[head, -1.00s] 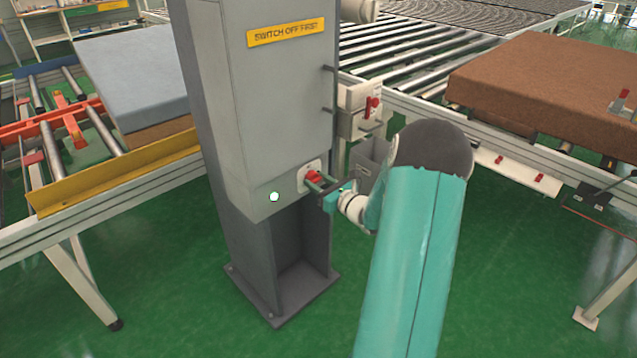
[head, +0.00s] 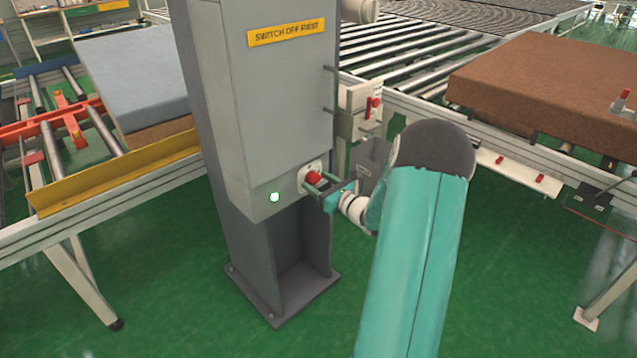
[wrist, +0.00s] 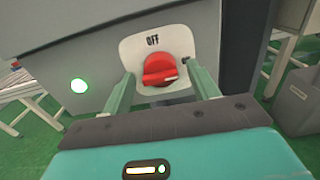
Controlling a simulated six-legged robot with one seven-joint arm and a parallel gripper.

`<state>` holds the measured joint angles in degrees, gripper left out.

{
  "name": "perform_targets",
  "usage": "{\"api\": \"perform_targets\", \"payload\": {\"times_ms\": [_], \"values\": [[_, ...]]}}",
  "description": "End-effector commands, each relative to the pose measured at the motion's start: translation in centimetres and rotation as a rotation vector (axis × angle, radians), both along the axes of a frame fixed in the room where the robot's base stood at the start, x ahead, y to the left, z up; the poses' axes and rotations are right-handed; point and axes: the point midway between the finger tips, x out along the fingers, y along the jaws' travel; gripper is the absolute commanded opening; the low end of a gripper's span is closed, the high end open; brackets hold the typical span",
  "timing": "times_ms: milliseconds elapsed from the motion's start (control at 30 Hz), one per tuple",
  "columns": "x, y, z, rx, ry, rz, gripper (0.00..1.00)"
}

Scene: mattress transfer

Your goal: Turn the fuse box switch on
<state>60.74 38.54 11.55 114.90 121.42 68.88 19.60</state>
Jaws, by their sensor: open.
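The grey fuse box (head: 275,110) stands upright on a floor plate, with a yellow "SWITCH OFF FIRST" label on its front. Its red rotary switch (head: 313,177) sits low on a pale plate and also shows in the wrist view (wrist: 168,70). A green light (head: 274,197) glows to the left of the switch. My gripper (head: 318,184) is open at the switch. In the wrist view its fingers (wrist: 166,85) stand on either side of the knob; I cannot tell whether they touch it.
Another red switch (head: 373,104) on a small box sits behind the column. A roller conveyor (head: 400,50) runs behind, with a brown mattress (head: 550,85) at right and a grey-blue one (head: 135,70) at left. Green floor in front is clear.

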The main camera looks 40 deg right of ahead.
Motion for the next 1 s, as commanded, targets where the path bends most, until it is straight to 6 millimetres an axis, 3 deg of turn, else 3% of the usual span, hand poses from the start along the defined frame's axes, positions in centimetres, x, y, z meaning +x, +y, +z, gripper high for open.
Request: {"api": "perform_targets", "payload": {"times_ms": [167,600,767,1000], "values": [[-2.6,-0.2,0.0,0.0,0.001,-0.003,0.6],[-11.7,-0.4,0.0,0.0,0.001,-0.003,0.6],[-13.2,-0.4,0.0,0.0,0.0,-0.002,0.6],[-13.4,-0.4,0.0,0.0,0.0,0.0,0.6]]}}
